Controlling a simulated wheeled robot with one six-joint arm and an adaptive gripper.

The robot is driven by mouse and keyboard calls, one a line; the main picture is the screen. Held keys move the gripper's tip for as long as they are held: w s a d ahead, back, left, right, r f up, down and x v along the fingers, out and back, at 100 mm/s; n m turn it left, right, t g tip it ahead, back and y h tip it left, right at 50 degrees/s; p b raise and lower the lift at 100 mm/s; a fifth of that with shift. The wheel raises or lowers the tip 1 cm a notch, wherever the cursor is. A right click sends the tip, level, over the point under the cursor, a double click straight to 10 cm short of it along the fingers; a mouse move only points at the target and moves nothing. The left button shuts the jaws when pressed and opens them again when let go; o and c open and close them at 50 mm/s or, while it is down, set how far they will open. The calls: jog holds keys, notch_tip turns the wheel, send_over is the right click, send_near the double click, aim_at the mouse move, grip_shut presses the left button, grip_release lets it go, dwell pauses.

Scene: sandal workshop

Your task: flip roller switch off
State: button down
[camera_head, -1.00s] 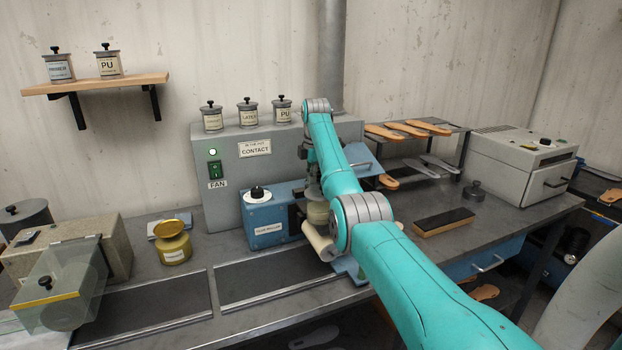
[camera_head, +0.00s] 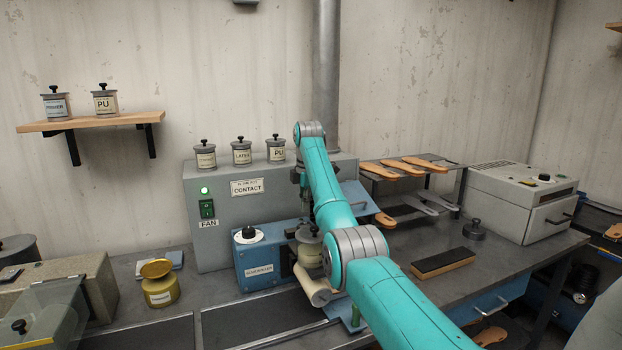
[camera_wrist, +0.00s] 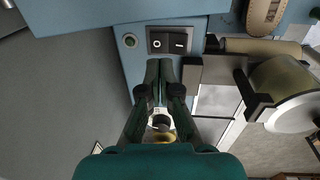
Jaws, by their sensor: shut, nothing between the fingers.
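The blue glue roller machine (camera_head: 262,277) stands on the bench in the head view, with a label and a black knob on a white dial (camera_head: 249,234). Its pale roller (camera_head: 312,285) shows beside my arm. In the wrist view a black rocker switch (camera_wrist: 170,41) marked O and I sits on a blue panel (camera_wrist: 140,72). A round greenish lamp (camera_wrist: 130,41) is left of the switch; whether it is lit is unclear. My gripper (camera_wrist: 160,66) is shut and empty, its fingertips just below the switch in the picture. Contact cannot be made out. My arm hides the switch in the head view.
The grey fan cabinet (camera_head: 225,240) with a lit green lamp and jars on top stands behind. A gold pot (camera_head: 160,290) is at left. A black-topped block (camera_head: 443,262) and a rack with soles (camera_head: 400,167) are at right.

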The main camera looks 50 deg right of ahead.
aim_at(304, 224)
notch_tip(304, 224, up, 9)
jog(key=shift+w+d+r, duration=0.15)
jog(key=shift+w+d, duration=0.1)
jog(key=shift+w, duration=0.2)
dwell(0.3)
dwell(0.6)
